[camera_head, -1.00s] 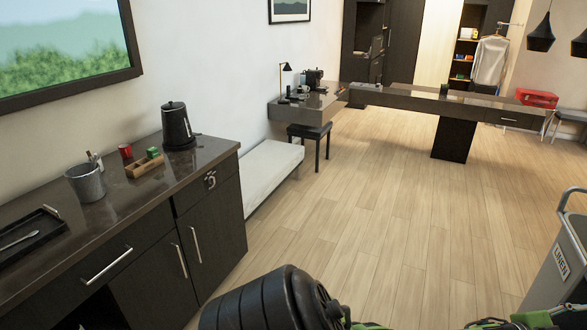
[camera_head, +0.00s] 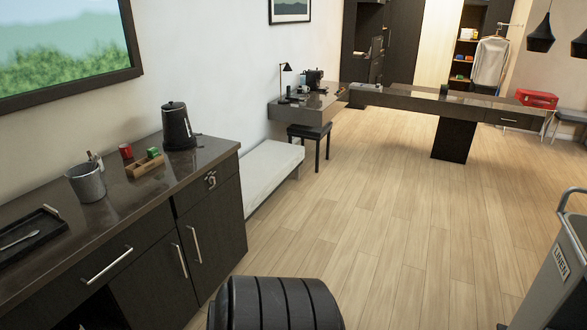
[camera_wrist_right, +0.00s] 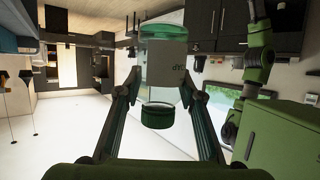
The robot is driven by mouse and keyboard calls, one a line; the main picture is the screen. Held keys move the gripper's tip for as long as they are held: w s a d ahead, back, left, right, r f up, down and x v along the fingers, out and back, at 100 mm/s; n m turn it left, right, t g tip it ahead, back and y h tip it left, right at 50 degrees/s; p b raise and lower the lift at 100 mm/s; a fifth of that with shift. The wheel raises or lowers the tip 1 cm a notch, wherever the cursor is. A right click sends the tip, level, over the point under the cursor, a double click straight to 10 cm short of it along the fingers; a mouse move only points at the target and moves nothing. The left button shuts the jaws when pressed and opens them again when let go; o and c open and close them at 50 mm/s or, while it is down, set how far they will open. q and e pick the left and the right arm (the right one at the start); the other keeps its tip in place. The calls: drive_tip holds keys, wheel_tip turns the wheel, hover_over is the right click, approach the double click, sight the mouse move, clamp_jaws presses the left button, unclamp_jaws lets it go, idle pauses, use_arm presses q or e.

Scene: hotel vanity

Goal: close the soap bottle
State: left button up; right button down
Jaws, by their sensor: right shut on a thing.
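The soap bottle (camera_wrist_right: 165,62) shows in the right wrist view, where the whole room appears upside down. It is clear, with a pale label and inverted lettering, and has green at its upper end in the picture. A dark green cap (camera_wrist_right: 157,116) shows at its lower end in the picture; I cannot tell whether it is seated on the neck. My right gripper (camera_wrist_right: 161,82) has a finger on each side of the bottle and is shut on it. Neither the bottle nor a gripper shows in the head view. My left gripper is not in view.
A dark counter (camera_head: 110,240) at the left bears a tray (camera_head: 30,235), a metal bucket (camera_head: 87,183), a wooden caddy (camera_head: 145,167) and a black kettle (camera_head: 177,126). A grey linen cart (camera_head: 556,275) stands at the right.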

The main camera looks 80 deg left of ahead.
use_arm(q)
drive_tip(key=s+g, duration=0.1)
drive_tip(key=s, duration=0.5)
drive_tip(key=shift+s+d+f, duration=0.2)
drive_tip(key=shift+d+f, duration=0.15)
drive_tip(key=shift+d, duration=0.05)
use_arm(e)
drive_tip(key=shift+d+r, duration=0.15)
drive_tip(key=shift+r, duration=0.05)
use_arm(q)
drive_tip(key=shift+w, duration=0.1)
use_arm(e)
drive_tip(key=s+d+m+t+h, duration=0.1)
drive_tip(key=d+m+t, duration=0.3)
drive_tip(key=d, duration=0.3)
drive_tip(key=s+d+r+m+t+h, duration=0.1)
drive_tip(key=d+m+t, duration=0.3)
drive_tip(key=d+t, duration=0.1)
drive_tip(key=shift+d+r+h, duration=0.3)
drive_tip(key=shift+d, duration=0.55)
